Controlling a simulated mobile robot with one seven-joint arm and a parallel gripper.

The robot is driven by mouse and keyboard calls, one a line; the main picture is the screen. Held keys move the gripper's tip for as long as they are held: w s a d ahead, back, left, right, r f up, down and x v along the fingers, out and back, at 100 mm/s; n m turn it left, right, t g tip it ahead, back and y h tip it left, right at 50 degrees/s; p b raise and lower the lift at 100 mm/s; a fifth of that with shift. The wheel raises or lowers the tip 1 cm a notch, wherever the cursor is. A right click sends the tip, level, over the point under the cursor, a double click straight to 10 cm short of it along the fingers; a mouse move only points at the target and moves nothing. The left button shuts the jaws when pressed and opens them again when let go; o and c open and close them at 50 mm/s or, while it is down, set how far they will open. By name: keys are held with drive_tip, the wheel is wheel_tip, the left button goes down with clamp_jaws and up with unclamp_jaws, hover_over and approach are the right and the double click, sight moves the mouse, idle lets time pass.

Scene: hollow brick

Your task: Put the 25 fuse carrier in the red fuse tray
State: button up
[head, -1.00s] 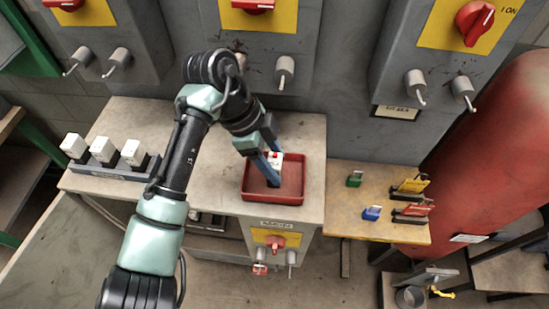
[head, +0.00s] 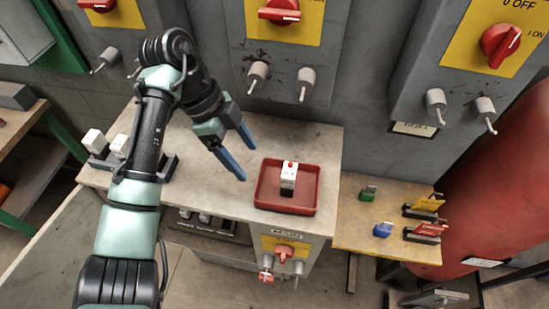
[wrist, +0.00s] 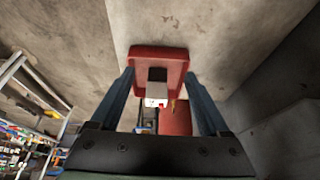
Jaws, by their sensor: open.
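A white fuse carrier (head: 288,176) with a red spot on top and a dark lower part stands inside the red fuse tray (head: 313,197); its number is too small to read. The tray sits on the grey cabinet top. My gripper (head: 246,162) is open and empty, up and to the left of the tray, its blue fingers apart from the carrier. In the wrist view, the tray (wrist: 160,52) and the carrier (wrist: 156,102) show between the spread fingers.
White fuse carriers (head: 119,146) stand in a dark rack at the left, partly hidden by my arm. A wooden side table (head: 352,233) at the right holds a green block (head: 368,193), a blue block (head: 383,230) and yellow and red tags. Switch cabinets with protruding handles stand behind.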

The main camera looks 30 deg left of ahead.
drive_tip(key=a, duration=0.2)
drive_tip(key=s+a, duration=0.1)
drive_tip(key=a, duration=0.1)
drive_tip(key=shift+s+d+f, duration=0.1)
idle(0.5)
